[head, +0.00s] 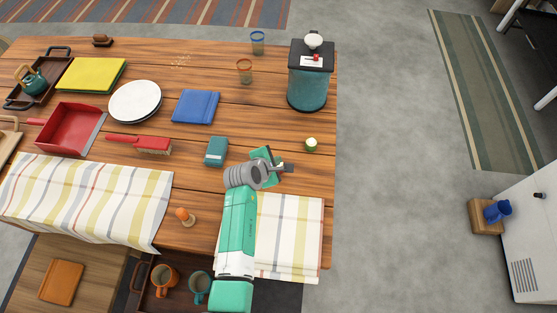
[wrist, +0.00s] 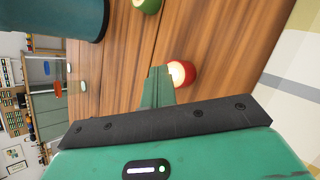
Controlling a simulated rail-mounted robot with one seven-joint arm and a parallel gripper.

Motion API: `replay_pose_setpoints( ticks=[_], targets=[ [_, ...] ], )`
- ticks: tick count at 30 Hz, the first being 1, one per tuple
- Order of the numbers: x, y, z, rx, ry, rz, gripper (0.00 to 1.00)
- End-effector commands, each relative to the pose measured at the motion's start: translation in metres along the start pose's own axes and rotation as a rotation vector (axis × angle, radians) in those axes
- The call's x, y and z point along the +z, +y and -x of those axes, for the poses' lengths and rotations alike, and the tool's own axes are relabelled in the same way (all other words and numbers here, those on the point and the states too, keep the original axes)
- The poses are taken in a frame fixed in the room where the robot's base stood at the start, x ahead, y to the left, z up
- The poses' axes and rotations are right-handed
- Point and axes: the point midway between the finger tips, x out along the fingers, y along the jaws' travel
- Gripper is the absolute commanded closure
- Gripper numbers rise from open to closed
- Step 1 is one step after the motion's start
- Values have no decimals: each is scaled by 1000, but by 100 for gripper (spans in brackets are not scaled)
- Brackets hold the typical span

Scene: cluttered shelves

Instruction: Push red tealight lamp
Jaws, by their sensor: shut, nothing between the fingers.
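The red tealight lamp (wrist: 189,73) shows in the wrist view as a small round red body with a bright glowing top. It stands on the wooden table just to the right of my fingertips. My gripper (wrist: 160,74) is shut and empty, with its green fingers close together. The fingers overlap the lamp's left edge in the picture; I cannot tell whether they touch it. In the head view my gripper (head: 286,168) is low over the table's right part, and the lamp is not clearly seen there, largely hidden by the gripper.
A green tealight (head: 311,144) stands near the table's right edge. A teal canister (head: 307,88) is at the back right. A teal box (head: 216,151) sits left of my gripper. A striped cloth (head: 300,235) lies in front.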

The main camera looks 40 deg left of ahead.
Motion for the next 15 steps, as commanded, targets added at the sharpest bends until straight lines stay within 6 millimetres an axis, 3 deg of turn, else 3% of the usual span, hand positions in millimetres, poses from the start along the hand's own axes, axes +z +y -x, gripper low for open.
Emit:
replay_pose_setpoints(
  ticks=[15],
  targets=[
    [9, 9, 13, 0, 0, 1, 100]
  ],
)
